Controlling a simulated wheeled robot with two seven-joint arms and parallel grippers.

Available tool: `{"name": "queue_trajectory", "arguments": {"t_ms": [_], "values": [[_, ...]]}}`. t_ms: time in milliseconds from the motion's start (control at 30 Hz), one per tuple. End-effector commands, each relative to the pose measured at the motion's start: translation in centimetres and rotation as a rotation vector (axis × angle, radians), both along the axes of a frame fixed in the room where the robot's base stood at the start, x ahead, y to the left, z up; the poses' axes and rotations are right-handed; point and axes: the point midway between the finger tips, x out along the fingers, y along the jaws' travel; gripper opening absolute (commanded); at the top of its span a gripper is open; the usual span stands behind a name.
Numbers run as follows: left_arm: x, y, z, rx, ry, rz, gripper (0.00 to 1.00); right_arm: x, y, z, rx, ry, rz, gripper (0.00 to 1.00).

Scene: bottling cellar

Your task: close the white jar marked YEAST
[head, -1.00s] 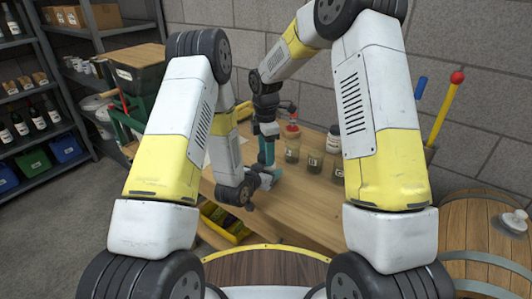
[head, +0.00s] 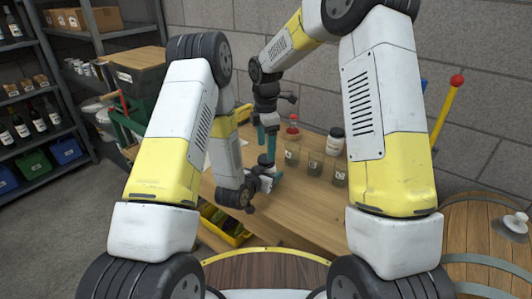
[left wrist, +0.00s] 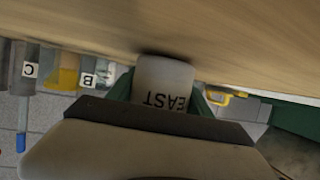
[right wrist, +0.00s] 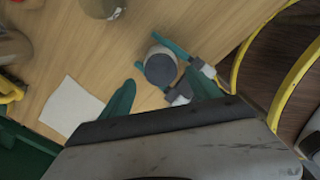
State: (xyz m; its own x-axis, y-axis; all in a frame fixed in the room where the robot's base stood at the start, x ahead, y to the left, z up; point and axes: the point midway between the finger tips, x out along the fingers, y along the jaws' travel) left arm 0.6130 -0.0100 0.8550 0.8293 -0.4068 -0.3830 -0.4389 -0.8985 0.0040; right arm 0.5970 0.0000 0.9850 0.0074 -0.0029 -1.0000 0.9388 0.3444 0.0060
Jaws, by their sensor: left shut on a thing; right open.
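The white jar stands on the wooden table; the left wrist view shows it upside down with the letters EAST (left wrist: 165,90) readable. A dark grey disc-shaped lid (right wrist: 161,69) covers its top in the right wrist view, and shows in the head view (head: 265,159). I cannot tell how tightly it sits. My left gripper (left wrist: 163,78) is shut on the jar's body from the side. My right gripper (head: 267,146) is open, pointing down above the jar, its two fingers apart. In the right wrist view the lid lies between and beyond its fingers, untouched.
Several labelled glass jars (head: 315,164) stand right of the white jar, one with a red top (head: 292,130). A white sheet (right wrist: 72,106) lies on the table.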

Motion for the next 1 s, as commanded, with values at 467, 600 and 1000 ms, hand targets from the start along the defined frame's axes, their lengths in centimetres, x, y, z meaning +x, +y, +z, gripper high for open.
{"name": "queue_trajectory", "arguments": {"t_ms": [467,600,1000], "values": [[0.0,0.0,0.1,0.0,-0.001,0.0,0.0,0.0,0.0,1.6,-0.002,-0.002,0.042,0.69],[0.0,0.0,0.1,0.0,-0.001,0.0,0.0,0.0,0.0,3.5,-0.004,-0.001,0.149,0.69],[0.0,0.0,0.1,0.0,-0.001,0.0,0.0,-0.1,0.0,4.2,-0.004,0.003,0.199,0.69]]}}
